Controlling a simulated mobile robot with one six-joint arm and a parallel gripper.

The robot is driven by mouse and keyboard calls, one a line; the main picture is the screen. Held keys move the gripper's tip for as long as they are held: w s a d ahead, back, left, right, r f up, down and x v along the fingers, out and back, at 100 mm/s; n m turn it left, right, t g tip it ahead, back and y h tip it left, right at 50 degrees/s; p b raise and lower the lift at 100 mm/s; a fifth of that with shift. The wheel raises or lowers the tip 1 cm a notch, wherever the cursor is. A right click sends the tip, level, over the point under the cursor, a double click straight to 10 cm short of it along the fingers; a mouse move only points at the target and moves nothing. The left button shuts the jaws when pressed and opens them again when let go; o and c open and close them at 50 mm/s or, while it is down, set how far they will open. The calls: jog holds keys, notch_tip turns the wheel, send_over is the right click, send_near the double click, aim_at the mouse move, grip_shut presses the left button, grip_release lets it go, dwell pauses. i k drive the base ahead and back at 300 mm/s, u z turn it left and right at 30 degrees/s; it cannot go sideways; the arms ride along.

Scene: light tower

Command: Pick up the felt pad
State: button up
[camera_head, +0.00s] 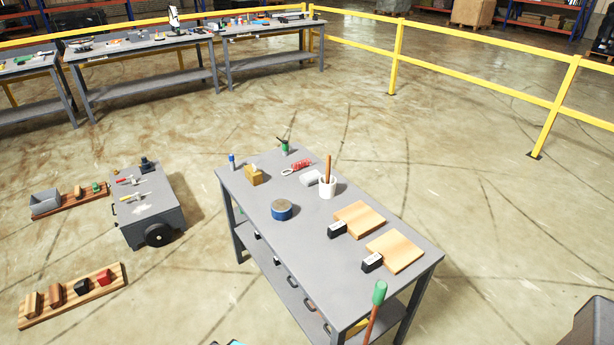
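I cannot surely pick out the felt pad. A small pale grey piece (310,178) lies on the grey workbench (250,207), just left of a white cup (327,190) with a brown stick in it. It could be the pad, but it is too small to tell. Two light wooden boards (359,219) (396,251) lie flat at the right part of the bench, each with a small black block (337,230) (371,262) at its left. My gripper is not in view.
A blue round tin (281,210), a yellow-brown box (254,175) and a red coil (301,165) share the bench. A grey cart (150,210) and floor trays (73,297) stand left. Yellow rails (470,82) run behind.

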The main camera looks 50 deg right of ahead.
aim_at(308, 179)
jog(key=i, duration=0.95)
jog(key=z, duration=0.05)
